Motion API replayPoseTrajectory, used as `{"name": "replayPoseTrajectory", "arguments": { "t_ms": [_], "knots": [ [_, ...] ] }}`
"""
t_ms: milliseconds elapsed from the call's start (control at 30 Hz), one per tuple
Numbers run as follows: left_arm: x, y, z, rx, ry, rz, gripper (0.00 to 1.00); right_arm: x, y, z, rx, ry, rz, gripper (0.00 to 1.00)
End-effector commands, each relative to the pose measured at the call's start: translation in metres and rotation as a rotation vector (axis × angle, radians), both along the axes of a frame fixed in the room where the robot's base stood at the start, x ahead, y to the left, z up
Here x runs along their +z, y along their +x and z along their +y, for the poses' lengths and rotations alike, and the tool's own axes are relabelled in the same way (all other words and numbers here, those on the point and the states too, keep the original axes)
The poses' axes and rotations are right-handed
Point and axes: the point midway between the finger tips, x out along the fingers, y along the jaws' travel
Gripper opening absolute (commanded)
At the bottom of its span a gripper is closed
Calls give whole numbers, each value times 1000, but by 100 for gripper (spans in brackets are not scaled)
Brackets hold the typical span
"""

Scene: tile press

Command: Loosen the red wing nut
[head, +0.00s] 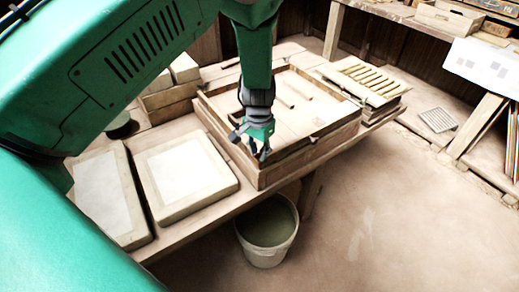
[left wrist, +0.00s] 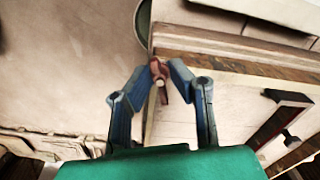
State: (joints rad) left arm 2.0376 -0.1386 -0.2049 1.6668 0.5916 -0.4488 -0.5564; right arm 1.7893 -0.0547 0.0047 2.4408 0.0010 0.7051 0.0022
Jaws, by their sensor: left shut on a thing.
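The red wing nut (left wrist: 159,70) shows in the left wrist view at the edge of the wooden press frame, with a pale round end at its middle. My left gripper (left wrist: 158,78) has its two blue fingers closed on either side of it. In the head view my left gripper (head: 261,152) points down at the near edge of the wooden frame (head: 300,157). The wing nut cannot be made out there, as the fingers cover that spot. My right gripper is in neither view.
Two framed pale tiles (head: 185,175) lie on the bench to the left. A bucket (head: 267,230) stands on the floor below. A slatted rack (head: 366,80) sits behind the frame.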

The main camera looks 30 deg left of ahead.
Motion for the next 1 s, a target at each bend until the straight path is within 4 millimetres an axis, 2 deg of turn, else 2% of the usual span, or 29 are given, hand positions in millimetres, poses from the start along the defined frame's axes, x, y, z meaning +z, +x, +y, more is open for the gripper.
{"name": "replayPoseTrajectory", "arguments": {
  "t_ms": [33,1000],
  "knots": [
    [6,6,0,44,0,-16,0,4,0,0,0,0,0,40],
    [5,7,1,949,-2,-18,0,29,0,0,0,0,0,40]
  ]
}}
